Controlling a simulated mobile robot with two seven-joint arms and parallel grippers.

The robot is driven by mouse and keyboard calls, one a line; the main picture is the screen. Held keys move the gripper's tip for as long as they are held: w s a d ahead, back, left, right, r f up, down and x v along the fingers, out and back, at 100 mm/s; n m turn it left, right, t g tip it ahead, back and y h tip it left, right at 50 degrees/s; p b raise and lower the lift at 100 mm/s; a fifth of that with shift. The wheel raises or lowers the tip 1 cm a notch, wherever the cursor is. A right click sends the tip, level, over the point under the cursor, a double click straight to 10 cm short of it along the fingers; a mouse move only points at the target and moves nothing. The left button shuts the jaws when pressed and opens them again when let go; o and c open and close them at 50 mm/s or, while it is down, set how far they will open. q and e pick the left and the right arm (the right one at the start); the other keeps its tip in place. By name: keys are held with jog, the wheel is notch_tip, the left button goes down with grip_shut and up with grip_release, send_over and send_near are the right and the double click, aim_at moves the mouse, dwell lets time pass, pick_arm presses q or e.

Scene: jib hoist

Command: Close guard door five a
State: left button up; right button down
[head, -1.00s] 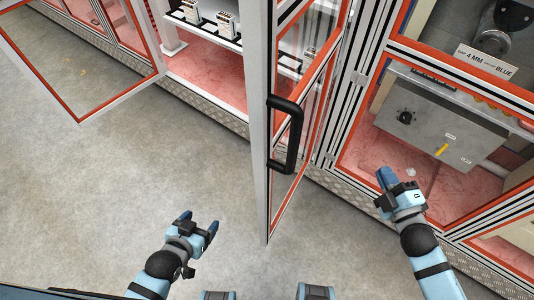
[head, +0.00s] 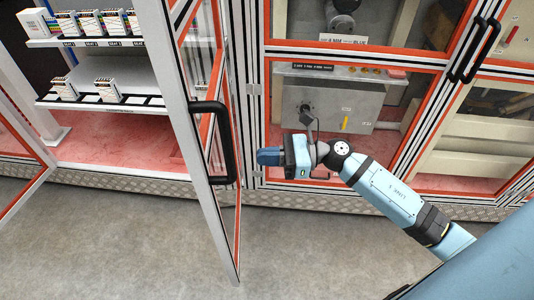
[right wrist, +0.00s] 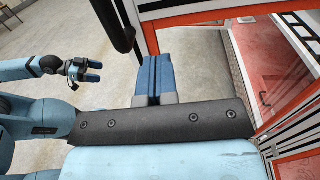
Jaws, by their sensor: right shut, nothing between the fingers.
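A framed guard door (head: 212,140) with clear panels and red inner edging stands swung open into the room, left of the middle. Its black bar handle (head: 218,140) faces me; it also shows at the top of the right wrist view (right wrist: 118,25). I see no readable number on the door. My right gripper (head: 262,156) is shut and empty, just right of the handle and apart from it. Its blue fingers lie together in the right wrist view (right wrist: 154,76). My left gripper (right wrist: 92,71) appears only in the right wrist view, open and empty.
Another open door (head: 18,160) stands at the far left. Between them is a cabinet with shelves (head: 95,105) of small boxes. Closed guarded bays (head: 350,55) with black handles (head: 470,50) line the right. The grey floor (head: 110,245) in front is clear.

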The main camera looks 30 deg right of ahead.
aim_at(211, 159)
jog(key=p+x, duration=0.2)
jog(key=x, duration=0.7)
jog(key=shift+w+a+r+p, duration=0.1)
jog(key=shift+a+r+p, duration=0.1)
jog(key=shift+p, duration=0.2)
jog(key=shift+w+a+f, duration=0.15)
jog(key=shift+a+f, duration=0.05)
jog(key=shift+a, duration=0.15)
